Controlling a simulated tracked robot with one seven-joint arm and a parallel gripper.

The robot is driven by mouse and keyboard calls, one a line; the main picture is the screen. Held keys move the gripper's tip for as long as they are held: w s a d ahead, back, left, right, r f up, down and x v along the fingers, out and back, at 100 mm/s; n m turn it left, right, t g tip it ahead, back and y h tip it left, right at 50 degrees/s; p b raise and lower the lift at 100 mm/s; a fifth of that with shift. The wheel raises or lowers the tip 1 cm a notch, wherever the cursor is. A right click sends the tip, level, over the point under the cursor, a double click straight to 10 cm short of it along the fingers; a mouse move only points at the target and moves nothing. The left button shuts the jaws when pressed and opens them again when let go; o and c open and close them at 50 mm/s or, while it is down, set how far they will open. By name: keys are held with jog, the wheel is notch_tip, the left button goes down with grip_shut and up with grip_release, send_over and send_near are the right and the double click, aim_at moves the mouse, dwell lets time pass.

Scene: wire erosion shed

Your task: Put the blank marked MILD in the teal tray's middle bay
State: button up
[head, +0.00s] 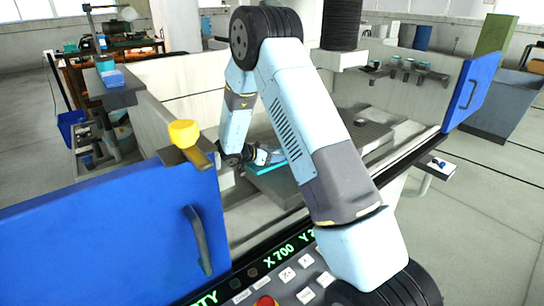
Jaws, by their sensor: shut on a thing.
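My arm reaches across the middle of the head view and bends down into the machine's work tank. My gripper (264,156) is small and partly hidden behind the arm's near links. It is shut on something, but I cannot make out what. A teal edge, which looks like the teal tray (264,169), shows just below the gripper. The arm covers most of it, so its bays and middle bay are hidden. I see no blank and no MILD marking. I cannot tell whether the gripper touches the tray.
The tank's blue doors stand at left (110,240) and right (472,88). The control panel (285,280) is in front. A grey slotted plate (372,132) lies right of the arm. A small side shelf (436,166) stands outside.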

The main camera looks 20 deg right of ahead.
jog(key=shift+s+f, duration=0.1)
jog(key=shift+f, duration=0.25)
